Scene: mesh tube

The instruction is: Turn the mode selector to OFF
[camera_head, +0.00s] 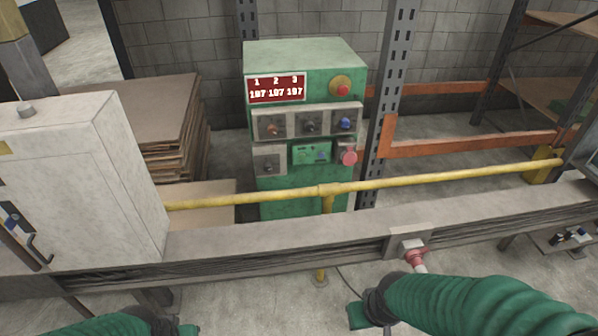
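A green control cabinet (300,82) stands behind the beam and yellow rail. Its upper grey panel carries three rotary knobs: a reddish left knob (272,128), a dark middle knob (310,125) and a blue right knob (345,123). A separate knob (268,164) sits on a small plate at lower left. The labels are too small to read, so I cannot tell which is the mode selector or its setting. My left gripper (187,329) and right gripper (357,316) show only partly at the bottom edge, well apart from the cabinet; their fingers are not clear.
A yellow rail (430,180) and a long grey beam (300,235) cross in front of the cabinet. A pale electrical box (75,185) stands at left. Red buttons (340,86) (348,157) project from the cabinet's right side. A perforated grey post (392,85) stands right beside it.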

